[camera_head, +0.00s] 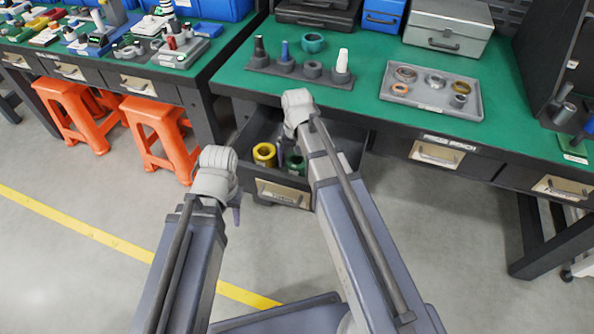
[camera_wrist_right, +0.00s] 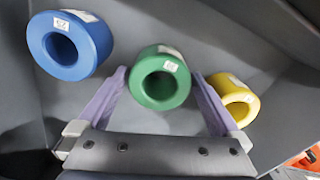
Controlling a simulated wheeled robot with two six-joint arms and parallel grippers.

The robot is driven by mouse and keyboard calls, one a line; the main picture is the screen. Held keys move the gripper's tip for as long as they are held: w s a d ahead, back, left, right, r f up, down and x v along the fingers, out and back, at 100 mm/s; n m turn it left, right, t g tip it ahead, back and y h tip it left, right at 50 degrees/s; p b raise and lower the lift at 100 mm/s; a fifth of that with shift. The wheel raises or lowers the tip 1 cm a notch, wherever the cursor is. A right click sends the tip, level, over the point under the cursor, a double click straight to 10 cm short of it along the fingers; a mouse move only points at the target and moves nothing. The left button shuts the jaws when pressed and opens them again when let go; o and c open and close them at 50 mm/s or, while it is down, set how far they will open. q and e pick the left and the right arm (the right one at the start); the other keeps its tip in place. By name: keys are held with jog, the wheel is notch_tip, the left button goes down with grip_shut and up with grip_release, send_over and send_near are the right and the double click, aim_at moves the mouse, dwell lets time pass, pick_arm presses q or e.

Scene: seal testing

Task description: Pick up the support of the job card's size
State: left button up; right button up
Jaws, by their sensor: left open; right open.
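Three ring-shaped supports lie in the open drawer (camera_head: 300,200): a blue one (camera_wrist_right: 70,45), a green one (camera_wrist_right: 160,78) and a yellow one (camera_wrist_right: 234,98). Each has a small white label too small to read surely. In the head view the yellow support (camera_head: 264,153) and green support (camera_head: 295,164) show; the blue one is hidden by my right arm. My right gripper (camera_wrist_right: 160,75) is open over the drawer, its fingers on either side of the green support. I cannot tell whether they touch it. My left gripper (camera_head: 236,212) is open and empty, left of the drawer front.
The green-topped bench (camera_head: 370,125) stands above the drawer. Orange stools (camera_head: 160,130) stand to the left. The floor right of the drawer is clear.

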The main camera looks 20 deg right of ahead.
jog(key=shift+f, duration=0.5)
jog(key=shift+r, duration=0.1)
jog(key=shift+c, duration=0.2)
grip_shut()
